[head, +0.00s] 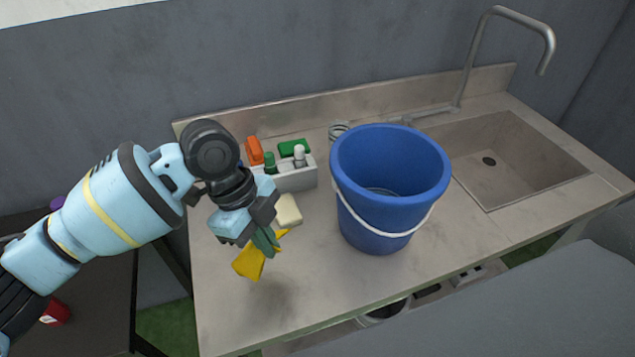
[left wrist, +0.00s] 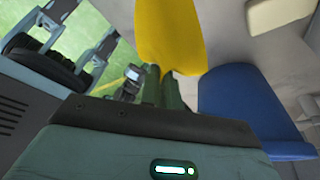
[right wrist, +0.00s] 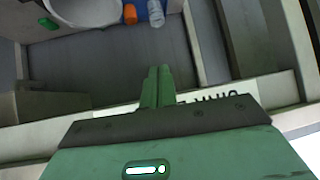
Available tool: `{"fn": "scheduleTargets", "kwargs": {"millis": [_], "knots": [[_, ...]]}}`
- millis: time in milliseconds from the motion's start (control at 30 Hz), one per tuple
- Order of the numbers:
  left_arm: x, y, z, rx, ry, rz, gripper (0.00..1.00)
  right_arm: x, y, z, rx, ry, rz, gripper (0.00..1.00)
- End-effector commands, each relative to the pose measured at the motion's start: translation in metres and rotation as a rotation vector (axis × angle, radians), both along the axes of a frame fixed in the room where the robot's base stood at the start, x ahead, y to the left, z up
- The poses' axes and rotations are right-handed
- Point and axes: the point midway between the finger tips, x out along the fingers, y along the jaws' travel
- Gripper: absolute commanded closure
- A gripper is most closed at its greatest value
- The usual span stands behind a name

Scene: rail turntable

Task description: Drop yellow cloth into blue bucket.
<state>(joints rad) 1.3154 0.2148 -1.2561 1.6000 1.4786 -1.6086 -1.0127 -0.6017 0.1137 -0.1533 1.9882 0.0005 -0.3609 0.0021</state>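The yellow cloth (head: 250,261) hangs from my left gripper (head: 266,242), whose green fingers are shut on it. The cloth is over the counter, left of the blue bucket and apart from it. In the left wrist view the cloth (left wrist: 170,36) sticks out beyond the fingertips (left wrist: 160,75). The blue bucket (head: 372,222) stands upright on the counter, with its white handle hanging at the front. It also shows in the left wrist view (left wrist: 240,105). My right gripper (right wrist: 158,78) shows only in its wrist view, with its fingers together and nothing between them.
A grey caddy (head: 296,180) with bottles and an orange item (head: 254,150) stands behind my left gripper. A cream sponge or soap (head: 288,210) lies beside it. The sink (head: 515,155) and its tap (head: 470,55) are on the right. The counter (head: 310,290) is clear at the front left.

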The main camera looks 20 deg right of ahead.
Motion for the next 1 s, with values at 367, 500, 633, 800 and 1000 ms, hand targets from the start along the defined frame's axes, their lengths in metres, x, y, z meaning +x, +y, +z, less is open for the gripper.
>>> {"fn": "scheduleTargets", "kwargs": {"millis": [367, 500, 633, 800, 1000], "knots": [[0.021, 0.066, 0.004, 0.000, -0.002, 0.584, 1.00, -0.007, -0.001, -0.005, -0.002, 0.017, -0.001, 1.00], [0.027, 0.091, 0.007, -0.001, -0.003, 0.814, 1.00, -0.008, -0.001, -0.006, -0.002, 0.018, -0.001, 1.00], [0.031, 0.113, 0.010, 0.000, -0.004, 1.024, 1.00, -0.008, -0.002, -0.007, -0.004, 0.019, 0.000, 1.00], [0.035, 0.141, 0.015, -0.001, -0.005, 1.294, 1.00, -0.009, -0.004, -0.008, -0.009, 0.021, 0.004, 1.00], [0.038, 0.174, 0.023, -0.001, -0.005, 1.611, 1.00, -0.010, -0.006, -0.010, -0.014, 0.024, 0.006, 1.00]]}}
